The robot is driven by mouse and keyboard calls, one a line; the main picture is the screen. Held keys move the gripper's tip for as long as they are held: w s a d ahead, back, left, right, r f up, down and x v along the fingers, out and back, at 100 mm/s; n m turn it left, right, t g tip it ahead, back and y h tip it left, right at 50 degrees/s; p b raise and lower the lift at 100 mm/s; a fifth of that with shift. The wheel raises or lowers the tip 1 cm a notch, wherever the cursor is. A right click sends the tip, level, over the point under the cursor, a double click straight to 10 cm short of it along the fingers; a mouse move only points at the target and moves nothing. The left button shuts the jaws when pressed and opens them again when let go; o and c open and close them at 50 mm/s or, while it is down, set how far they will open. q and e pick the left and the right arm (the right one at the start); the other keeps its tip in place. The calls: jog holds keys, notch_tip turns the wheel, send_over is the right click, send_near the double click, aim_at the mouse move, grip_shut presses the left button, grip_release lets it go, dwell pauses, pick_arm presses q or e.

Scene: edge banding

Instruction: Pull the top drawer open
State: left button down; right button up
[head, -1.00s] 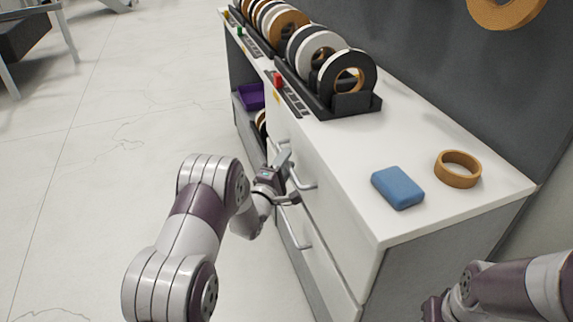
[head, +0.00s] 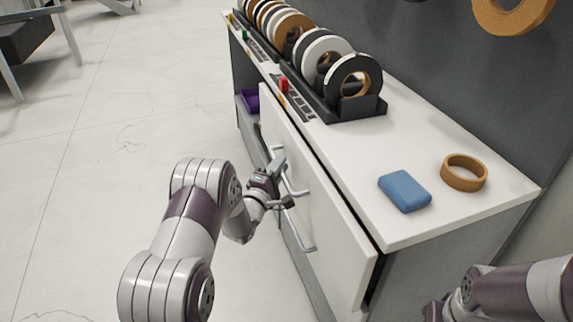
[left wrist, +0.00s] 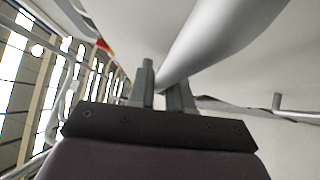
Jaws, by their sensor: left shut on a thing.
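The top drawer (head: 318,205) of the white cabinet has a pale front that stands a little out from the body, with a dark gap along its top edge. Its bar handle (head: 291,184) is silver. My left gripper (head: 283,180) is shut on this handle. In the left wrist view, the handle bar (left wrist: 205,45) passes large between the two fingers (left wrist: 160,90). My right arm shows at the lower right of the head view, but its fingertips cannot be made out.
On the white top (head: 400,165) are a blue block (head: 404,190), a tan tape ring (head: 464,172) and racks of tape rolls (head: 352,85). A lower handle (head: 297,232) is below. Open floor (head: 110,150) lies left of the cabinet.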

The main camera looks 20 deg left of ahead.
pick_arm(q)
jog(key=s+a+p, duration=0.3)
jog(key=s+a, duration=0.8)
jog(key=a, duration=0.5)
jog(key=shift+a, duration=0.25)
jog(key=shift+s, duration=0.1)
jog(key=c, duration=1.2)
grip_release()
jog(key=shift+o, duration=0.2)
jog(key=p+v, duration=0.2)
jog(key=v, duration=1)
jog(key=shift+s, duration=0.35)
